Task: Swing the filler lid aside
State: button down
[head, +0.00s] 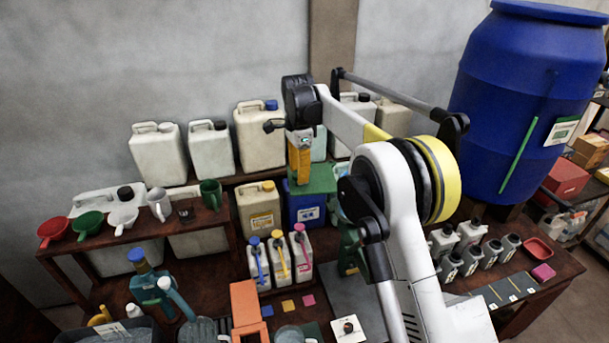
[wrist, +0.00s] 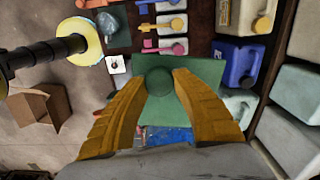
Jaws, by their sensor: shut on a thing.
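The filler lid is a flat green plate (wrist: 205,72) with a round green knob (wrist: 154,82) on top. In the wrist view the knob sits between my two orange fingers, and my gripper (wrist: 155,78) is shut on it. In the head view my gripper (head: 300,178) points down onto the green lid (head: 322,178), with its fingertips at the plate. A blue patterned surface (wrist: 165,136) shows at the lid's near edge in the wrist view. What lies beneath the plate is hidden.
A blue canister (head: 306,212) stands close by the lid, with a beige canister (head: 260,210) to its left. Pale canisters (head: 262,135) line the shelf behind. Three small bottles (head: 279,260) stand in front. A big blue drum (head: 525,100) stands at right.

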jog(key=shift+w+a, duration=0.1)
jog(key=shift+w, duration=0.05)
dwell(0.3)
jog(key=c, duration=1.2)
grip_release()
jog(key=shift+c, duration=0.2)
jog(key=shift+o, duration=1.3)
jog(key=shift+w, duration=0.1)
notch_tip(320, 180, up, 12)
